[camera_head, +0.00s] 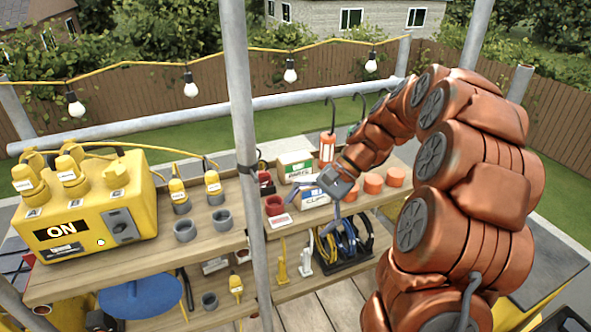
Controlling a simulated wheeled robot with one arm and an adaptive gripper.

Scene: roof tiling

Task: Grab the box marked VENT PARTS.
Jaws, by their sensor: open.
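A white box with a green band (294,163) stands on the upper wooden shelf, right of the grey pole. Its front lettering is small; I can read what looks like "PARTS", but the full label is not clear. My gripper (314,204) hangs in front of it, slightly right, with its fingers spread apart and empty. Part of the box's lower front is hidden behind the gripper. A white and blue box (313,194), seemingly marked "CLIPS", sits just nearer, between the spread fingers in the picture. I cannot tell whether the gripper touches either box.
A grey vertical pole (241,110) stands left of the boxes. Orange cups (373,183), a red container (274,205) and an orange lantern (327,150) crowd the shelf. A yellow power unit (88,212) is at left. Coiled cables (345,241) sit on the lower shelf.

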